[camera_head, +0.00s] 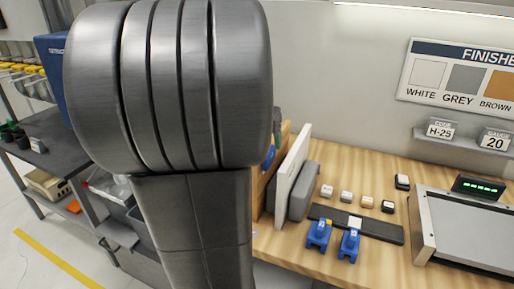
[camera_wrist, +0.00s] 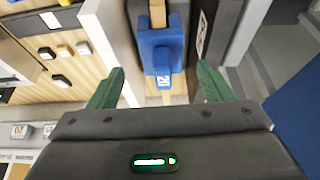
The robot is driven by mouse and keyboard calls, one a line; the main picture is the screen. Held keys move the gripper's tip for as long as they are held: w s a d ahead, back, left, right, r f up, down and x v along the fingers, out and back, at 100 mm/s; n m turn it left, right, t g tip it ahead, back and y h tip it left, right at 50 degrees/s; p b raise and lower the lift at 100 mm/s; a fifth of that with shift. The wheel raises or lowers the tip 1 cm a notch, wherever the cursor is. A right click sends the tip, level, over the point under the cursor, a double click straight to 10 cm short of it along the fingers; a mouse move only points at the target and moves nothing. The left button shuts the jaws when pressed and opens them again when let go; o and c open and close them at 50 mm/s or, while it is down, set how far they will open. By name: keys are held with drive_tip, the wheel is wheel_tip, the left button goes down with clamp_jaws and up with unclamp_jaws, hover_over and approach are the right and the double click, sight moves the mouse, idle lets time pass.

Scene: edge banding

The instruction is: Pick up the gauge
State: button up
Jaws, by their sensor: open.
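A blue block-like tool (camera_wrist: 160,52) with a white tag reading 20 and a wooden strip at its top shows in the wrist view. It looks like the gauge, though no name on it is readable. In the head view a blue patch (camera_head: 268,158) shows beside my arm, mostly hidden, and may be the same tool. My gripper (camera_wrist: 158,84) has its green fingers wide apart, one on each side of the blue tool in the picture. I cannot tell the depth between them.
A white panel (camera_head: 288,178) and a grey block (camera_head: 304,192) stand close by the blue patch. Two blue tools (camera_head: 318,234) (camera_head: 349,245) sit at a dark strip (camera_head: 385,230). Several small blocks lie behind it. A grey machine (camera_head: 465,233) stands right. Shelf signs (camera_head: 440,129) read H-25 and 20.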

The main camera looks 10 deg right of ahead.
drive_tip(key=shift+p+x, duration=0.55)
drive_tip(key=shift+x, duration=2.5)
drive_tip(key=shift+a, duration=0.1)
drive_tip(key=c, duration=1.2)
wheel_tip(320, 180, up, 11)
drive_tip(key=shift+f, duration=0.15)
wheel_tip(320, 180, up, 6)
drive_tip(key=p, duration=0.5)
drive_tip(key=shift+r, duration=0.2)
